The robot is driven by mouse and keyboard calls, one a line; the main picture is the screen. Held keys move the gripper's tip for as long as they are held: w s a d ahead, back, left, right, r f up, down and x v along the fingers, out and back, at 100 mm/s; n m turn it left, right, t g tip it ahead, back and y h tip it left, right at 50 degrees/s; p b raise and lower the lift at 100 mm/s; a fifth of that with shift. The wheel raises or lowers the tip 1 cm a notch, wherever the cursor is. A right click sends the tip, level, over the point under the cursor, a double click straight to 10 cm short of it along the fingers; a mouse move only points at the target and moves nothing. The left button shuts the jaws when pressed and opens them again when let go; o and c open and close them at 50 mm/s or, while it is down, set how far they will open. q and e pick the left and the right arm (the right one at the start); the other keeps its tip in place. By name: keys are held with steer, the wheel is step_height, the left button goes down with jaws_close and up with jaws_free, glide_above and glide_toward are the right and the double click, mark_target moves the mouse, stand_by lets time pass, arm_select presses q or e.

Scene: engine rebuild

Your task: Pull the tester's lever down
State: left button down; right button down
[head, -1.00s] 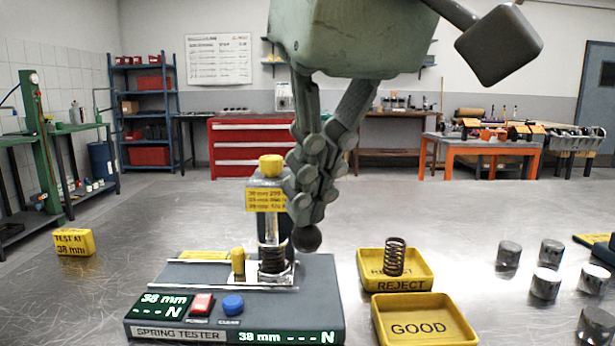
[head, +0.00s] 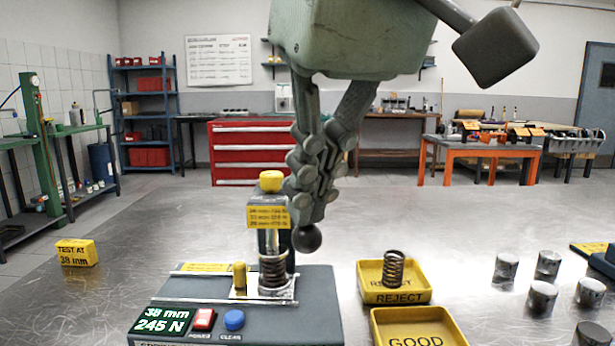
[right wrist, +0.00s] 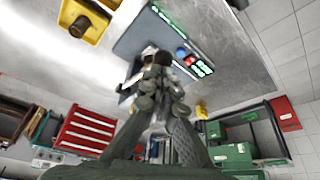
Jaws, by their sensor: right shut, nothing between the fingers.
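The spring tester (head: 205,287) stands on the metal bench, its display reading 38 mm and 245 N. A coil spring (head: 272,270) stands upright in it under a head with a yellow label and cap. The lever shows as a dark ball knob (head: 307,238) just right of the head; its arm is mostly hidden. My right gripper (head: 308,218) is shut and empty, its fingertips right above the knob and seeming to touch it. In the right wrist view the shut fingers (right wrist: 158,75) cover part of the tester (right wrist: 160,25). My left gripper is not in view.
The yellow REJECT tray (head: 367,290) holds a second spring (head: 393,267). The yellow GOOD tray (head: 462,335) is in front of it. Several metal cylinders (head: 542,296) stand at the right. A yellow TEST AT 38 mm block (head: 77,253) is at the left.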

steer(key=shift+w+r+p, duration=0.1)
steer(key=shift+r+p, duration=1.7)
steer(key=shift+r, duration=0.45)
steer(key=shift+w+r, duration=0.1)
steer(key=shift+r, duration=1.15)
